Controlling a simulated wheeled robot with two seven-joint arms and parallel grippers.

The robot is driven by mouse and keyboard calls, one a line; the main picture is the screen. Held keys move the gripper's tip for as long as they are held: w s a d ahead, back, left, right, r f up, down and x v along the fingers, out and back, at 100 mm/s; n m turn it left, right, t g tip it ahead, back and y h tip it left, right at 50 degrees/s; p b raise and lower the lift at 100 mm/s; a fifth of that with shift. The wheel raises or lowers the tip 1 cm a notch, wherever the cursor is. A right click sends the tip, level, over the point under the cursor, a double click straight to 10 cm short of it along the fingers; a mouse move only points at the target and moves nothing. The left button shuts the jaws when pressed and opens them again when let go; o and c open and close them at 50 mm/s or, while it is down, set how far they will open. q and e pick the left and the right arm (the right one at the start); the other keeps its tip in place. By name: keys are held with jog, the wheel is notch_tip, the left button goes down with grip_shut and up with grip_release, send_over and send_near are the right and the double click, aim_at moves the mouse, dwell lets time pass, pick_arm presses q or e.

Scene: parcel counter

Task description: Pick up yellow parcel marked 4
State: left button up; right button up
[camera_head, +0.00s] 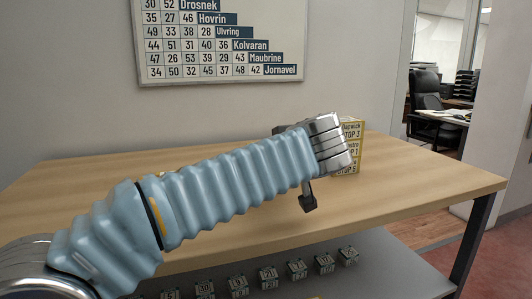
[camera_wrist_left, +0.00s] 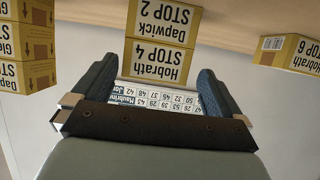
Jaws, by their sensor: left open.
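In the left wrist view, which is upside down, the yellow parcel marked Hobrath STOP 4 (camera_wrist_left: 158,62) shows between the two dark fingers of my left gripper (camera_wrist_left: 155,70). The gripper is open, with one finger on each side of the parcel in the picture; I cannot tell whether they touch it. The parcel rests on another yellow parcel marked Dapwick STOP 2 (camera_wrist_left: 162,20). In the head view my left gripper (camera_head: 308,195) is over the counter, partly hidden by its wrist. My blue-sleeved arm hides the STOP 4 parcel there.
A stack of yellow parcels with STOP 3 on top (camera_head: 350,132) stands behind my left gripper on the wooden counter (camera_head: 420,185). In the wrist view a STOP 6 parcel (camera_wrist_left: 290,52) is right and another stack (camera_wrist_left: 28,45) left. A number chart (camera_head: 215,45) hangs behind.

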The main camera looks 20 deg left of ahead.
pick_arm(q)
jog(key=x, duration=0.1)
jog(key=p+x, duration=0.1)
jog(key=x, duration=0.1)
jog(key=r+x, duration=0.1)
jog(key=x, duration=0.1)
jog(key=shift+w+p, duration=0.3)
jog(key=shift+p, duration=0.05)
jog(key=shift+w+f, duration=0.2)
jog(key=shift+w, duration=0.05)
jog(key=c, duration=0.9)
